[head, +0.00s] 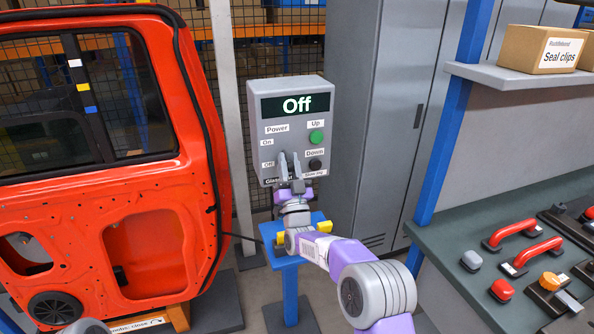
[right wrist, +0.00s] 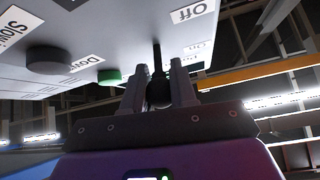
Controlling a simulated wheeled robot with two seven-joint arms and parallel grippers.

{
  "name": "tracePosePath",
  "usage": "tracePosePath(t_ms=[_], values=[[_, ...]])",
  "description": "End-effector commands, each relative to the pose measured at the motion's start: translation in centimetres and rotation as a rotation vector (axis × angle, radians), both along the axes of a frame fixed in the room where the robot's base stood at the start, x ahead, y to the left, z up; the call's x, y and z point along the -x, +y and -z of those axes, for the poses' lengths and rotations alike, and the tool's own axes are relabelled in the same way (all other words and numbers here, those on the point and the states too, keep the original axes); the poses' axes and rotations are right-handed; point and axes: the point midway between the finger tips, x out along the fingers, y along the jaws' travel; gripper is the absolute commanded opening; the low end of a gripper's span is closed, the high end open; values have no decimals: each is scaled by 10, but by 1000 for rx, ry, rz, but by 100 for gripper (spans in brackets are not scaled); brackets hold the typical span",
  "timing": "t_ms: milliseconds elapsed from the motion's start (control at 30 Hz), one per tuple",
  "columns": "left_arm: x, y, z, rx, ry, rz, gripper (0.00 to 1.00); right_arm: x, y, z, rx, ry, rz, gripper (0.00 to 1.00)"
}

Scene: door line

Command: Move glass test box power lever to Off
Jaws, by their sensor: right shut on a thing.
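The grey glass test box (head: 285,92) stands on a blue post, and its dark display (head: 296,105) reads "Off". Its power lever is hidden behind my fingers in the head view. In the right wrist view the dark lever (right wrist: 157,57) shows between the fingertips. My right gripper (head: 291,166) is shut on the lever, close to the "Off" label (head: 268,164) and below the "On" label (head: 267,142). It also shows in the right wrist view (right wrist: 158,88). My left gripper is not in view.
A green Up button (head: 316,137) and a black Down button (head: 315,164) sit right of the lever. An orange-red car door (head: 110,190) stands on the left. A grey cabinet (head: 385,120) is behind, and a workbench (head: 480,215) with tools is on the right.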

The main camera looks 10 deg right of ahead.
Motion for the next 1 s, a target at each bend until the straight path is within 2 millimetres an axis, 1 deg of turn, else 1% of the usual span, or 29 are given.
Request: tracePosePath(t_ms=[33,200,400,867,900,967,1000], values=[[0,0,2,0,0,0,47,-2,2,8,-1,-17,-2,0],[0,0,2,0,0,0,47,-3,1,9,-8,-89,-2,0],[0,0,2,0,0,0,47,-3,1,10,-14,-133,-2,0],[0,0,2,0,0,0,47,-3,1,10,-15,-145,-2,0],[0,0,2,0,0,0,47,-3,1,10,-15,-145,-2,33],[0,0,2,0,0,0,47,-3,1,10,-15,-146,-2,42],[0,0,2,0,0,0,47,-3,1,9,-15,-146,-2,48]])
